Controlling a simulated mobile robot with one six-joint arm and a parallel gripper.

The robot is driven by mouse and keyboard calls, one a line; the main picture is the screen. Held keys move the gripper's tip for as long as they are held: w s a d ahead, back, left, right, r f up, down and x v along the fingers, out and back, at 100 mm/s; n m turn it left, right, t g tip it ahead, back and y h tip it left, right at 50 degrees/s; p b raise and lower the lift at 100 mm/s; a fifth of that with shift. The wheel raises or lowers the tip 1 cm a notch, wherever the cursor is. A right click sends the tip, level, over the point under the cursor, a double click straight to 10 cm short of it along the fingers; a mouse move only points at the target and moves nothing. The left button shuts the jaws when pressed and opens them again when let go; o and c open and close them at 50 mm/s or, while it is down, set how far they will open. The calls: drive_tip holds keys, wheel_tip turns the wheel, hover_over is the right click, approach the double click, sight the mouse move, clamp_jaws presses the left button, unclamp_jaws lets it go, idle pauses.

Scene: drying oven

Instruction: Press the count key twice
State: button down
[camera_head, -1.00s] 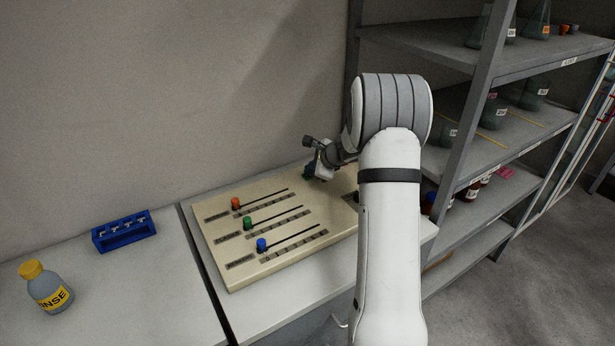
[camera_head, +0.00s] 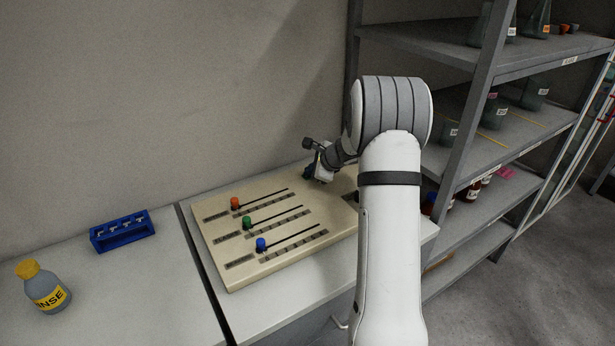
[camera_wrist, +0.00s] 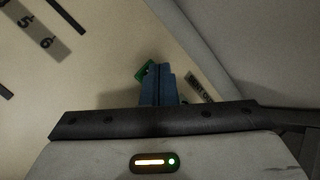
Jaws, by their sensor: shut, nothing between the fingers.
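The beige panel (camera_head: 285,262) lies on the table and carries sliders with orange (camera_head: 235,203), green (camera_head: 247,222) and blue (camera_head: 261,244) knobs. My gripper (camera_head: 308,174) is over its far right part, with its blue fingers shut and empty. In the wrist view the fingertips (camera_wrist: 160,68) are right at a small green key (camera_wrist: 146,71), which they partly cover. I cannot tell whether they touch it. A label (camera_wrist: 200,89) beside the key is partly hidden and reads something like "NT C". In the head view the key is hidden by my gripper.
A blue rack (camera_head: 123,232) and a yellow-capped bottle (camera_head: 45,290) stand on the left table. A grey shelf (camera_head: 470,165) with glassware rises close to the right of my arm. The wall is just behind the panel.

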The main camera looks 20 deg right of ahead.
idle(0.4)
drive_tip(key=shift+r+p, duration=0.6)
drive_tip(key=shift+r, duration=0.2)
drive_tip(key=shift+r+p, duration=1.9)
drive_tip(key=shift+r, duration=0.6)
